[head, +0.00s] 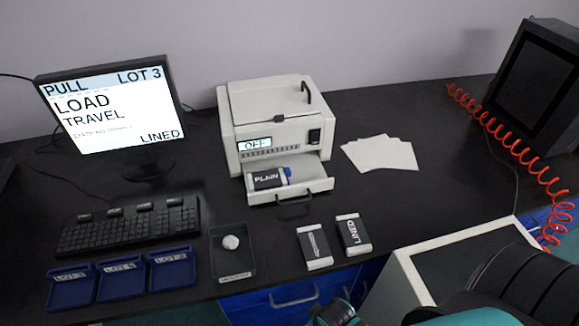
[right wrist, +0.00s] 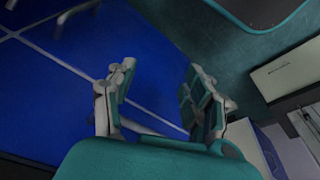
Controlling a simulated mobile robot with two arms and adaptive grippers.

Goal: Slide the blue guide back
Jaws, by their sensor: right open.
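A small blue part (head: 287,172), perhaps the blue guide, shows at the right end of a block labelled PLAIN (head: 266,179). Both sit in the pulled-out drawer (head: 318,184) of the beige machine (head: 272,125), whose display reads OFF. My left gripper is not in view.
Two labelled blocks, one reading LINED (head: 354,235), lie in front of the drawer, beside a black tray (head: 233,268) holding a pale lump. White sheets (head: 381,153) lie to the right. A beige cabinet (head: 405,280) and a red coiled hose (head: 500,135) are at the right.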

